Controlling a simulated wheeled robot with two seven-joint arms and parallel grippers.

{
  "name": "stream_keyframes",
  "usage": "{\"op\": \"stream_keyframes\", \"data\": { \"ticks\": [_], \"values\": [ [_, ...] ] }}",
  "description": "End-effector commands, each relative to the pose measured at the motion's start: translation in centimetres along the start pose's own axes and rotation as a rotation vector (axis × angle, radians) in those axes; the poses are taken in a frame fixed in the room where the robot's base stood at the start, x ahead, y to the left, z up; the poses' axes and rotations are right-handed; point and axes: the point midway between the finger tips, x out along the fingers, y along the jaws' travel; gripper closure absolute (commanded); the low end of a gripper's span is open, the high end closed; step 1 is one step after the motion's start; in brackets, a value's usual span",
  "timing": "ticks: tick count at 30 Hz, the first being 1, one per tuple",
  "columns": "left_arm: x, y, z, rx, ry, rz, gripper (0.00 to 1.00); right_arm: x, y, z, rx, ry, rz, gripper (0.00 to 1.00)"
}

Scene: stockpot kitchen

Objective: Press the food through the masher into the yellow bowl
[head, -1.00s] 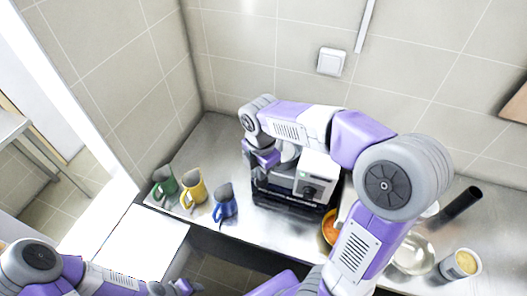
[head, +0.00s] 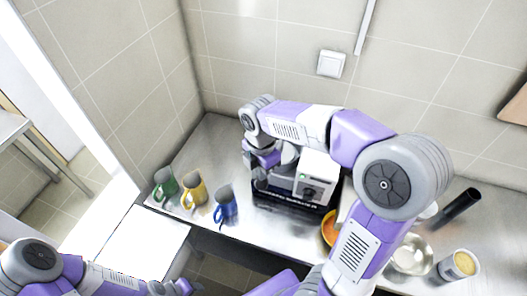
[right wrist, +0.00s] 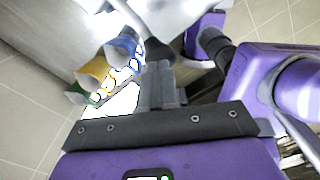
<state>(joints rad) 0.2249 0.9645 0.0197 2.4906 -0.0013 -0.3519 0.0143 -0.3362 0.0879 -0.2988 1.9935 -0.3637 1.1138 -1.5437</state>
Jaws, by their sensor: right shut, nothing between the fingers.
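The yellow bowl (head: 329,228) stands on the counter right of a white and grey machine (head: 319,170). My right forearm hides part of it, and something orange shows in it. I cannot pick out the masher with certainty. My right gripper (head: 262,174) is at the machine's left side, left of the bowl, and partly hidden by its own wrist. In the right wrist view the right gripper (right wrist: 158,72) is shut and empty. My left gripper (head: 182,288) is low at the bottom edge, away from the bowl; its jaws are too small to read.
A green mug (head: 166,187), a yellow mug (head: 195,191) and a blue mug (head: 225,207) stand left of the machine. At right are a metal pan (head: 410,257), a black cylindrical piece (head: 458,207) and a cup with yellow contents (head: 459,266). The wall closes off the back.

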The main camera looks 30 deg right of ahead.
Motion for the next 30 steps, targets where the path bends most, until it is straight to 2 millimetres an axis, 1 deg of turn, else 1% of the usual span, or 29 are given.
{"op": "stream_keyframes", "data": {
  "ticks": [1, 3, 16, 19, 30],
  "values": [
    [-0.7, 0.3, 0.0, 0.000, 0.000, 0.000, 0.57, -0.9, 0.0, 0.0, 0.000, 0.000, 0.003, 1.00],
    [-1.2, 0.5, 0.1, 0.000, 0.000, 0.000, 0.57, -1.5, 0.1, 0.0, 0.000, 0.000, 0.004, 1.00],
    [-4.0, 1.5, 0.2, 0.000, 0.000, 0.000, 0.57, -5.0, 0.1, 0.0, 0.001, 0.000, 0.008, 1.00],
    [-4.3, 1.6, 0.2, 0.000, 0.000, 0.000, 0.57, -5.3, 0.1, 0.0, 0.000, 0.000, 0.007, 1.00],
    [-4.1, 1.5, 0.2, 0.000, 0.000, 0.000, 0.57, -5.2, 0.1, 0.0, 0.000, 0.000, 0.008, 1.00]
  ]
}}
